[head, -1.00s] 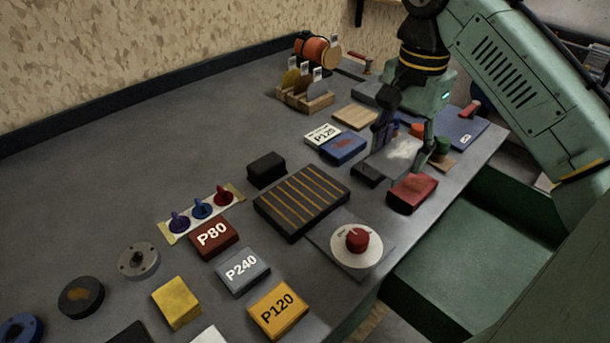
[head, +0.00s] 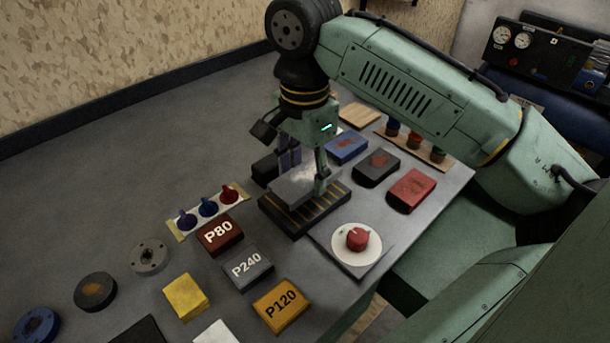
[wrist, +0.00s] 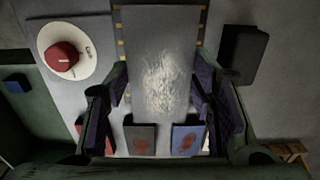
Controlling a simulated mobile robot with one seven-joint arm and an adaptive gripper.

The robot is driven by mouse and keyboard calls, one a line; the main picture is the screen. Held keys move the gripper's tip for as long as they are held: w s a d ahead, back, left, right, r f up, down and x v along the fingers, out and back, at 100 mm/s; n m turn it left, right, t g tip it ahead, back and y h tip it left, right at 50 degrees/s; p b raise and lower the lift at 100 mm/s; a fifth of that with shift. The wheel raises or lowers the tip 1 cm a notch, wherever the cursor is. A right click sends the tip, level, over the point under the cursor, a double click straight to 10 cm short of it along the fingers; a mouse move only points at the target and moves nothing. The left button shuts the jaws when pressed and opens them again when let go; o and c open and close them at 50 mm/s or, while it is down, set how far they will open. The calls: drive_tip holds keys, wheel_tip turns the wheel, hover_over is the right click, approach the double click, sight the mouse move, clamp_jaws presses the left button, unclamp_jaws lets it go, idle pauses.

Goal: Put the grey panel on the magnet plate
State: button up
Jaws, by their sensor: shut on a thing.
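My gripper (head: 305,175) is shut on the grey panel (head: 296,188), a flat piece with a pale scuffed patch, with one finger at each side. The panel is over the magnet plate (head: 318,219), a dark block with brass stripes, and hides much of its top. I cannot tell whether panel and plate touch. In the wrist view the panel (wrist: 160,45) fills the middle between the fingers, and the striped edges of the magnet plate (wrist: 121,42) show on both sides of it.
A white dial with a red knob (head: 357,239) stands just in front of the plate. A black block (head: 264,168) is close behind. Blue (head: 346,148), dark (head: 376,167) and red (head: 411,190) pads lie to the right. P80 (head: 220,235), P240 (head: 247,267) and P120 (head: 281,305) blocks lie at the left front.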

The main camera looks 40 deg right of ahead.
sight(305, 177)
drive_tip(key=shift+f, duration=1.2)
drive_tip(key=shift+f, duration=0.15)
drive_tip(key=o, duration=1.4)
drive_tip(key=shift+c, duration=0.2)
wheel_tip(305, 177, up, 12)
drive_tip(key=b, duration=0.1)
drive_tip(key=shift+r, duration=0.2)
